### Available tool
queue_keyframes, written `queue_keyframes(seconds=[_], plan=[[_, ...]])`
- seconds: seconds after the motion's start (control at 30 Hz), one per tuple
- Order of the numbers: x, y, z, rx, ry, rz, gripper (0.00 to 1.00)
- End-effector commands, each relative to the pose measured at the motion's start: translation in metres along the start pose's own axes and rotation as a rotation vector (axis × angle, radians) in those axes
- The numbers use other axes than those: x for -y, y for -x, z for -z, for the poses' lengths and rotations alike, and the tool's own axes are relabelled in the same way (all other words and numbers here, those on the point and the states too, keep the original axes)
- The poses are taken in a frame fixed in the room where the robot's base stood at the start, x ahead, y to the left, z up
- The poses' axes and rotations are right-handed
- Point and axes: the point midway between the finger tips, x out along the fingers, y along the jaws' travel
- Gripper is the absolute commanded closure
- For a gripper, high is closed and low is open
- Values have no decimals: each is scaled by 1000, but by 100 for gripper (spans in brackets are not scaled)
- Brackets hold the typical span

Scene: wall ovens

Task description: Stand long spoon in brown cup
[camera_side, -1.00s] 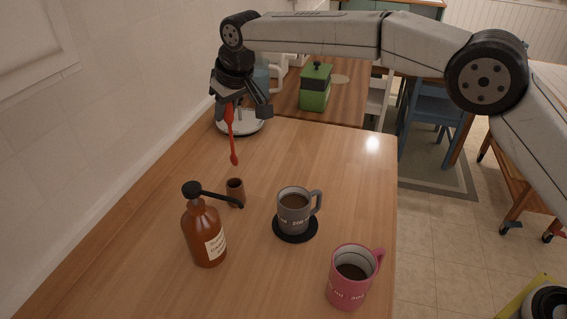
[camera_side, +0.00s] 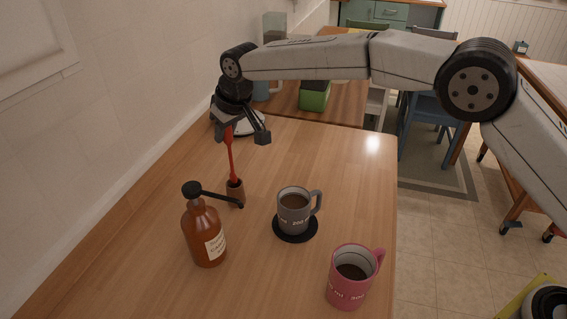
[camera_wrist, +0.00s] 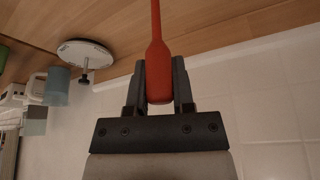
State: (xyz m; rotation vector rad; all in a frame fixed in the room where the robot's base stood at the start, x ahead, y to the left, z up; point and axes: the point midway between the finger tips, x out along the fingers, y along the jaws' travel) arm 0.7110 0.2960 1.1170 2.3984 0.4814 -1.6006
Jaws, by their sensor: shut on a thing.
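A long red spoon (camera_side: 231,158) hangs nearly upright from my gripper (camera_side: 240,130). Its lower end meets the mouth of the small brown cup (camera_side: 235,193), and the tip is hidden there. I cannot tell how deep it sits. The cup stands upright on the wooden counter. In the wrist view my gripper (camera_wrist: 158,85) is shut on the wide red end of the spoon (camera_wrist: 157,40). The cup does not show in the wrist view.
A brown pump bottle (camera_side: 204,232) stands close in front of the cup, its black spout reaching beside it. A grey mug (camera_side: 292,212) on a black coaster (camera_side: 295,236) and a pink mug (camera_side: 347,290) stand to the right. A white round base (camera_wrist: 84,53) lies behind.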

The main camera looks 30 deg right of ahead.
Motion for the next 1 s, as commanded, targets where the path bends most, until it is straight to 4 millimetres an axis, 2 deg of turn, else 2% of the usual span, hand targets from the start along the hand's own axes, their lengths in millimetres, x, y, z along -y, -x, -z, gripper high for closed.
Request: queue_keyframes(seconds=[0.43,0.97,1.0], plan=[[0,-41,-18,2,0,0,100],[0,-49,-20,1,0,0,100],[0,-49,-20,1,0,0,61]])
